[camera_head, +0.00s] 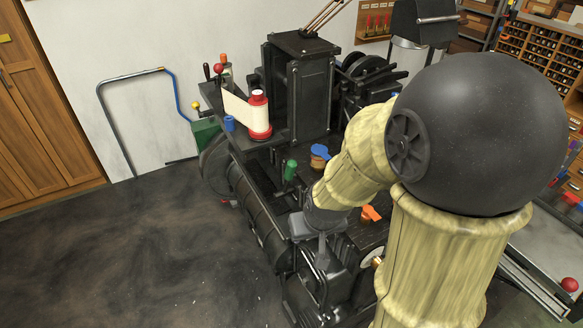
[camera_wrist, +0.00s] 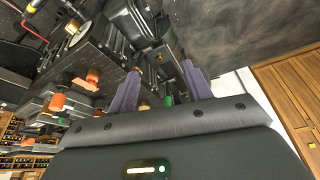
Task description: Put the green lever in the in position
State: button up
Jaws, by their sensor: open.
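The green lever (camera_head: 290,170) has a rounded green knob and stands upright on the dark machine in the head view. My gripper's dark wrist end is just below and right of it there, and its fingers are hard to make out. In the wrist view my gripper (camera_wrist: 162,84) is open, with two purple-grey fingers spread apart. A small green piece (camera_wrist: 168,100) shows between the fingers, low against the gripper body, and looks like the lever's knob. I cannot tell whether a finger touches it. The lever's base is hidden.
The black casting machine (camera_head: 302,90) fills the middle. A blue knob (camera_head: 319,151) and an orange lever (camera_head: 370,213) stand close to my arm. A paper roll on a red spool (camera_head: 259,117) is behind. The dark floor (camera_head: 120,250) at left is clear.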

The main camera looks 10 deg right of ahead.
jog(key=w+a+f+m+t+h+b, duration=0.1)
jog(key=w+f+m+t+h+b, duration=0.1)
jog(key=w+f+t, duration=0.4)
jog(key=w+f+m+t+h+b, duration=0.2)
jog(key=w+f+t, duration=0.4)
jog(key=w, duration=0.8)
jog(key=shift+w+a+m+t+h+b, duration=0.2)
jog(key=shift+a+m+t+h+b, duration=0.2)
jog(key=shift+m+t+h, duration=0.25)
jog(key=shift+w, duration=0.15)
